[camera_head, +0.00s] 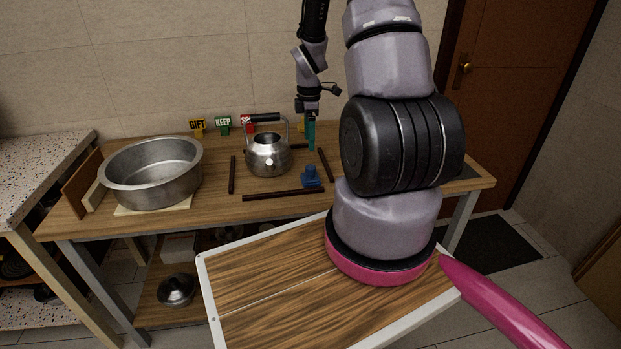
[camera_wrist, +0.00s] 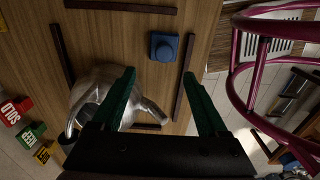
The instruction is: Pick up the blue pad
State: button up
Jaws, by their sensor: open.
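The blue pad (camera_head: 311,178) is a small blue block with a raised round top. It sits on the wooden table (camera_head: 222,215), right of the steel kettle (camera_head: 268,158) and inside a border of dark strips. In the wrist view the blue pad (camera_wrist: 163,47) lies ahead of the fingertips, roughly between the lines of the two fingers. My gripper (camera_head: 310,135), with green fingers, hangs above the table behind the pad. In the wrist view my gripper (camera_wrist: 160,74) is open, with nothing between its fingers.
Dark strips (camera_head: 283,194) surround the kettle and pad. The kettle (camera_wrist: 103,88) shows beside and partly behind the left finger. A large steel pot (camera_head: 152,175) stands at the left. GIFT (camera_head: 198,127), KEEP (camera_head: 223,124) and red signs (camera_head: 247,123) stand along the back.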

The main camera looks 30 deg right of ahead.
send_over(310, 167)
jog(key=f, duration=0.3)
jog(key=w+f, duration=0.1)
jog(key=f, duration=0.1)
jog(key=shift+d+f, duration=0.2)
jog(key=shift+f, duration=0.1)
jog(key=f, duration=0.2)
jog(key=s+f, duration=0.1)
jog(key=f, duration=0.1)
jog(key=shift+f, duration=0.1)
jog(key=shift+w+f, duration=0.1)
jog(key=shift+f, duration=0.45)
grip_shut()
